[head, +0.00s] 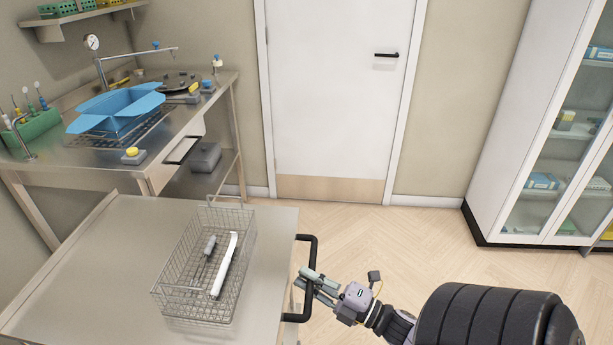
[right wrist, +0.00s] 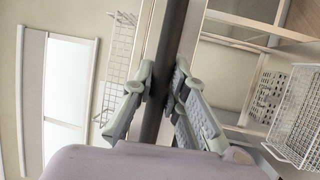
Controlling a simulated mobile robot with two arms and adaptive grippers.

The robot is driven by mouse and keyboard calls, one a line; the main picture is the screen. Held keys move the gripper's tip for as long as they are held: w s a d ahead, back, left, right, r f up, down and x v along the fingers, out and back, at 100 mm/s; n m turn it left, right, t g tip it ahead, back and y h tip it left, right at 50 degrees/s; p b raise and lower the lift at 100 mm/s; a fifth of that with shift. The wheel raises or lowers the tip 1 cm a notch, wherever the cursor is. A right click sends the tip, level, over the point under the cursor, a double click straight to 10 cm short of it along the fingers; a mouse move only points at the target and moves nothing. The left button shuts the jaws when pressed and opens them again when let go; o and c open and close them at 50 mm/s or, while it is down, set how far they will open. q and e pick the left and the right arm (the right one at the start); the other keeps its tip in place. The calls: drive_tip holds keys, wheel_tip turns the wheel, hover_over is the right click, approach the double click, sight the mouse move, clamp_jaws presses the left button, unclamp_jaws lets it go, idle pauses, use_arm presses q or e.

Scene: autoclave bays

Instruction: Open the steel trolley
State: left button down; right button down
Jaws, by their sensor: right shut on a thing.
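The steel trolley (head: 75,260) fills the lower left of the head view, with a flat grey top. A black bar handle (head: 304,318) stands out from its right side; the bar also runs up the middle of the right wrist view (right wrist: 173,30). My right gripper (head: 309,278) is shut on this handle, coming from the right, with one finger on each side of the bar in the right wrist view (right wrist: 163,95). The trolley's front and inside are mostly hidden in the head view. My left gripper is not in view.
A wire basket (head: 165,300) with a white tool and a slim grey tool sits on the trolley top. A steel bench (head: 150,165) with a blue tray (head: 115,103) stands behind. A glass cabinet (head: 500,150) is at right. Wooden floor (head: 400,240) is clear before the white door (head: 335,80).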

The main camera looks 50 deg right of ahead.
drive_tip(key=shift+f, duration=0.1)
drive_tip(key=c, duration=1.6)
unclamp_jaws()
drive_tip(key=shift+o, duration=0.2)
drive_tip(key=shift+s, duration=0.1)
drive_tip(key=v, duration=1.2)
